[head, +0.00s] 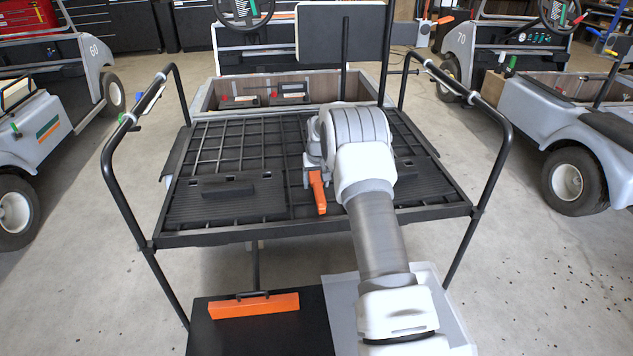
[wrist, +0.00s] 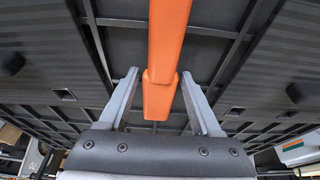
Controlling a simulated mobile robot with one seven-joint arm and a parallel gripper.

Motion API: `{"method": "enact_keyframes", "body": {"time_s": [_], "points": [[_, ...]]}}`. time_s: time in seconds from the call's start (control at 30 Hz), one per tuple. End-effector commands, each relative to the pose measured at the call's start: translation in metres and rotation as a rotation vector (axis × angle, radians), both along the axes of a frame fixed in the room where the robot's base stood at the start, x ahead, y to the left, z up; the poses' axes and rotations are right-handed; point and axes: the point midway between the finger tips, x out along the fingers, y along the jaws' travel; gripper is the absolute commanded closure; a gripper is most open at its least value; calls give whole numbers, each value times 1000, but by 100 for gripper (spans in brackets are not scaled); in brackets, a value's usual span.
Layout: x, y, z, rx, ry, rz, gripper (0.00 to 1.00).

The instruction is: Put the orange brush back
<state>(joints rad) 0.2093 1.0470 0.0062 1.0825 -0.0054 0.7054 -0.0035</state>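A narrow orange piece (head: 318,192), which looks like the orange brush or its handle, is at my gripper, over the black slatted rack. My gripper (head: 316,168) is low over the middle of the rack and partly hidden by my arm. In the wrist view the orange piece (wrist: 160,95) runs between the two fingers of my gripper (wrist: 160,75). The fingers stand apart, with a narrow gap showing on each side of it. Its far end is cut off by the frame, and bristles are not visible.
A long orange bar (head: 253,305) lies on a black surface (head: 310,325) in front, beside a pale grey tray (head: 345,315). Black tubular rails (head: 118,180) flank the rack (head: 340,222). A wood-lined cart bed (head: 210,95) is behind. Carts stand at both sides.

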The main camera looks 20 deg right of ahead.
Motion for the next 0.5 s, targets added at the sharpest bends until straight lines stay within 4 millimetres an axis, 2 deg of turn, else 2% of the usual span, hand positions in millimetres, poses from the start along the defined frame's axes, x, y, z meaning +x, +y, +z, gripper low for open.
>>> {"method": "enact_keyframes", "body": {"time_s": [0.07,0.33,0.5], "points": [[0,0,0,0,0,0,21],[0,0,1,0,0,0,21],[-2,0,15,0,-1,0,21]]}}
